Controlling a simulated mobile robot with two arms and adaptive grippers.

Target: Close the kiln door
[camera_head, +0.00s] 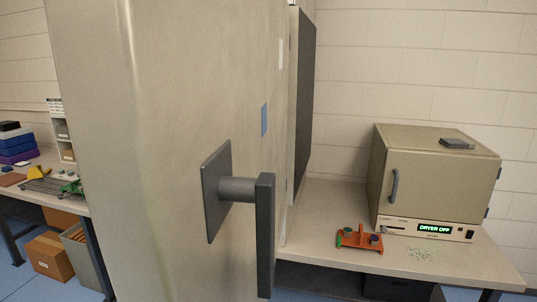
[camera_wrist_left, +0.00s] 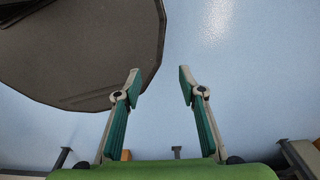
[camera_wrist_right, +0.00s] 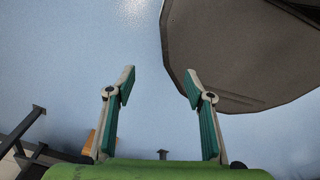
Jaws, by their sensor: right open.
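A large beige panel with a dark handle (camera_head: 265,235) fills the middle of the head view at close range; it looks like the kiln door or kiln body (camera_head: 180,100). The handle is a vertical bar on a short stem from a square plate. A dark grey upright slab (camera_head: 305,95) shows behind its right edge; I cannot tell how it joins. My left gripper (camera_wrist_left: 159,72) is open and empty in the left wrist view. My right gripper (camera_wrist_right: 160,72) is open and empty in the right wrist view. Neither gripper shows in the head view, and neither touches the handle.
A beige dryer (camera_head: 430,180) reading "DRYER OFF" stands on the right table (camera_head: 320,210), with an orange press (camera_head: 360,240) before it. A left bench holds boxes (camera_head: 15,145) and small tools; a cardboard box (camera_head: 50,256) is below. Blue floor (camera_wrist_left: 240,70) lies under my grippers.

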